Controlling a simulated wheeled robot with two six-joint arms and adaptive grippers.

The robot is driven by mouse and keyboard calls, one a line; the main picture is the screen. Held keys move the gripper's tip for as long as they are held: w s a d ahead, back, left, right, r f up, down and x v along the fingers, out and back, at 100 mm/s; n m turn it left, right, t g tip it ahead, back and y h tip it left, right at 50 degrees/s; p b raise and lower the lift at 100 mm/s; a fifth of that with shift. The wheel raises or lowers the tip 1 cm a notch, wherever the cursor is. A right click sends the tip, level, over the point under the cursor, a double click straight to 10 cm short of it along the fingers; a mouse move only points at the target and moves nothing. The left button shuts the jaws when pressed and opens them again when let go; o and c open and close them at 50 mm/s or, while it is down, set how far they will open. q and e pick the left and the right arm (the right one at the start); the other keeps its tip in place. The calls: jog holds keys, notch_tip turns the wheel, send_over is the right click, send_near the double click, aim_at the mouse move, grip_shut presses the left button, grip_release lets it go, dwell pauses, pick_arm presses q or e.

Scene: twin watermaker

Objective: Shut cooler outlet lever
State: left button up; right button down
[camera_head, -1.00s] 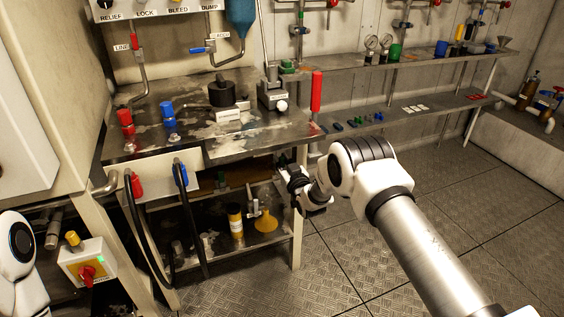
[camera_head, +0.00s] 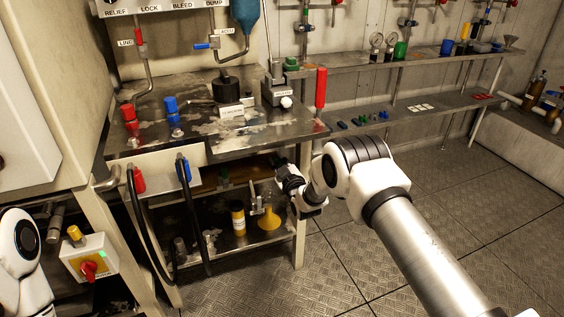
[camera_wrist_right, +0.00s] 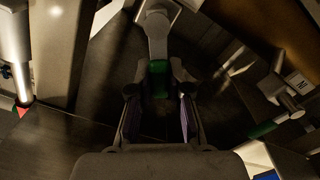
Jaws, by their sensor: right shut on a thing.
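In the right wrist view, a lever with a green grip (camera_wrist_right: 159,70) on a pale metal arm lies between the fingers of my right gripper (camera_wrist_right: 159,97). The gripper is shut on this green grip. No label on this lever is readable. A second green-handled lever (camera_wrist_right: 264,128) stands apart to the right, near a label ending in "IN". In the head view my right gripper (camera_head: 283,168) reaches under the right end of the workbench top, and the lever it holds is hidden there. My left gripper is out of view.
The metal workbench top (camera_head: 215,135) overhangs my right gripper. A lower shelf holds a yellow funnel (camera_head: 269,218) and a yellow jar (camera_head: 238,220). Black hoses (camera_head: 140,225) hang at the left. Open floor (camera_head: 340,255) lies right of the bench.

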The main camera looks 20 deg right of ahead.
jog(key=shift+a+f+n+b, duration=0.45)
jog(key=shift+f+n+b, duration=0.25)
jog(key=shift+n, duration=1.15)
jog(key=shift+a+f+n+b, duration=0.4)
jog(key=shift+f+n+b, duration=0.3)
jog(key=shift+n, duration=1.2)
jog(key=shift+a+f+n+b, duration=0.5)
jog(key=shift+f+n, duration=0.25)
jog(key=shift+n, duration=1.1)
jog(key=c, duration=1.1)
grip_release()
jog(key=shift+s, duration=0.1)
jog(key=s, duration=1.2)
jog(key=shift+d, duration=0.25)
